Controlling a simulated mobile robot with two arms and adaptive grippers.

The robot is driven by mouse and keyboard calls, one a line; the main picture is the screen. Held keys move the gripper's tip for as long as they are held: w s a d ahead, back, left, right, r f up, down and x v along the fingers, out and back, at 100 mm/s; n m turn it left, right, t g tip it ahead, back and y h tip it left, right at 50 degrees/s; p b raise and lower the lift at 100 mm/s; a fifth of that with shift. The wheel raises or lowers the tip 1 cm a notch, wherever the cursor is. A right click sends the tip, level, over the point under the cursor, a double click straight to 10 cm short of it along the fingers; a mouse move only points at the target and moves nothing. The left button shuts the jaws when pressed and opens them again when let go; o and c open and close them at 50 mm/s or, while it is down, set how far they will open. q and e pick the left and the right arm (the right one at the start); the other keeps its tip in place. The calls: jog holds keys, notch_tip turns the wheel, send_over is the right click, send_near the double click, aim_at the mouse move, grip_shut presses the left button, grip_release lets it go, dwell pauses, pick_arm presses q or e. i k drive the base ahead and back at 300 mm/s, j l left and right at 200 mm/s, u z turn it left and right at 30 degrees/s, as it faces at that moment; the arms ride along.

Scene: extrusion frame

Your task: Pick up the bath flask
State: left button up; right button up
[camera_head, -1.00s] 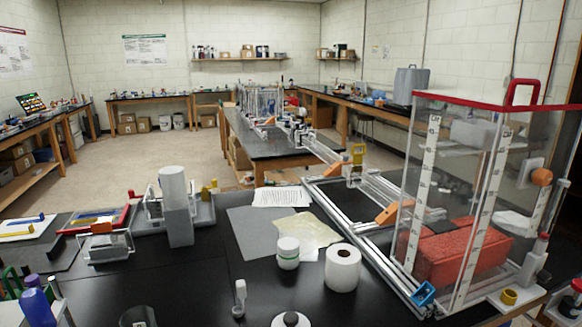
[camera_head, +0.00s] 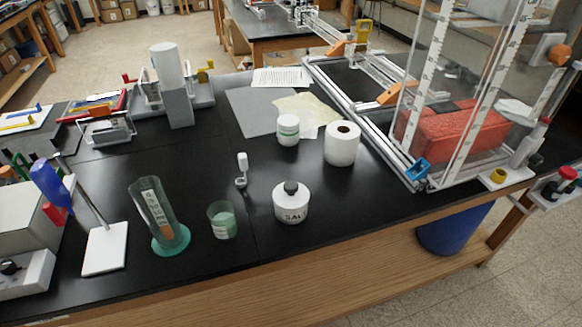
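No thing in the head camera view is clearly recognisable as a bath flask. Nearest in kind are a small glass beaker with pale green contents (camera_head: 222,221) and a clear cylinder on a round green base (camera_head: 160,222), both near the front of the black bench. A round white jar marked SALT with a dark knob (camera_head: 291,203) stands to the right of the beaker. A white jar with a green band (camera_head: 288,130) stands farther back. Neither of my grippers is in view.
The black bench (camera_head: 320,222) is clear right of the SALT jar. A white roll (camera_head: 342,144) stands behind it. A clear-walled tank holding a red block (camera_head: 455,138) and a metal rail frame fill the right. A stand with a white base (camera_head: 105,249) is front left.

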aim_at(221, 216)
jog(key=k+l, duration=0.1)
jog(key=l, duration=0.35)
jog(key=k+l, duration=0.1)
jog(key=l, duration=0.35)
jog(key=k+l+u, duration=0.1)
jog(key=l, duration=0.35)
jog(key=k+l, duration=0.1)
jog(key=l, duration=0.35)
